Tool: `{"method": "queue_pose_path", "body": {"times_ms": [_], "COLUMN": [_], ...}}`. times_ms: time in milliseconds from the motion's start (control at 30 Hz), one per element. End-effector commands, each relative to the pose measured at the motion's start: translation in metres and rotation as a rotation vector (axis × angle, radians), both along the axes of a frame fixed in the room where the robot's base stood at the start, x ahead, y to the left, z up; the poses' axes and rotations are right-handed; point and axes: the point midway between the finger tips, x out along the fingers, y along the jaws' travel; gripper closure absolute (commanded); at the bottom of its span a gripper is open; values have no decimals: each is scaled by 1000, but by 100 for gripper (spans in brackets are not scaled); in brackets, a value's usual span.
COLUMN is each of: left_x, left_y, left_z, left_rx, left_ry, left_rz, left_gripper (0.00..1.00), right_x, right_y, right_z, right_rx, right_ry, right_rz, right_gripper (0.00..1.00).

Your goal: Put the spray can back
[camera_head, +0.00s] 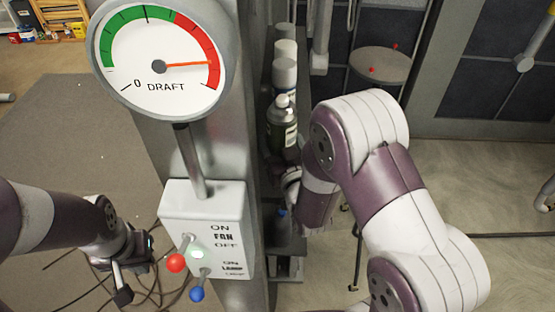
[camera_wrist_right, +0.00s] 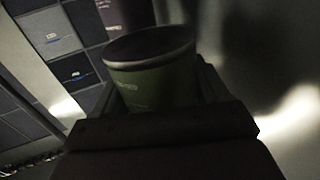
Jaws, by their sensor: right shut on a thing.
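A dark green spray can (camera_head: 284,138) with a pale label and grey top stands upright at the front of a row of cans on the narrow shelf. My right gripper (camera_head: 291,180) is just below it, mostly hidden by my right arm. In the right wrist view a green can (camera_wrist_right: 155,85) sits between the fingers of my right gripper (camera_wrist_right: 160,95), which is shut on it. That view is dark, and the can's lower part is hidden. My left gripper (camera_head: 135,272) hangs empty at the lower left, its fingers apart.
Several grey-capped cans (camera_head: 285,75) line the shelf behind. A switch box (camera_head: 215,222) with red and blue knobs and a draft gauge (camera_head: 160,62) stand left of the shelf. Cables lie near my left gripper. A round stool (camera_head: 381,60) stands at the back right.

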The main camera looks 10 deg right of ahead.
Motion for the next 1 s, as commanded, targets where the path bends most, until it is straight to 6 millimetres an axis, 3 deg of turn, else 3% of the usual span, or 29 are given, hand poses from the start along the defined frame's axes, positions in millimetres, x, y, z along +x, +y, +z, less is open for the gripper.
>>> {"method": "queue_pose_path", "body": {"times_ms": [333, 733, 767, 833, 1000], "left_x": [0, 0, 0, 0, 0], "left_y": [0, 0, 0, 0, 0], "left_z": [4, -1, -1, 1, 1], "left_rx": [0, 0, 0, 0, 0], "left_ry": [0, 0, 0, 0, 0], "left_rz": [0, 0, 0, 0, 0], "left_gripper": [100, 100, 100, 100, 100], "right_x": [0, 0, 0, 0, 0], "right_y": [0, 0, 0, 0, 0], "right_z": [-59, -68, -68, -67, -67], "right_rx": [1, 1, 1, 1, 1], "right_ry": [-2, -6, -3, -3, -3], "right_rz": [0, 0, 0, 0, 0], "right_gripper": [63, 63, 23, 1, 1]}}
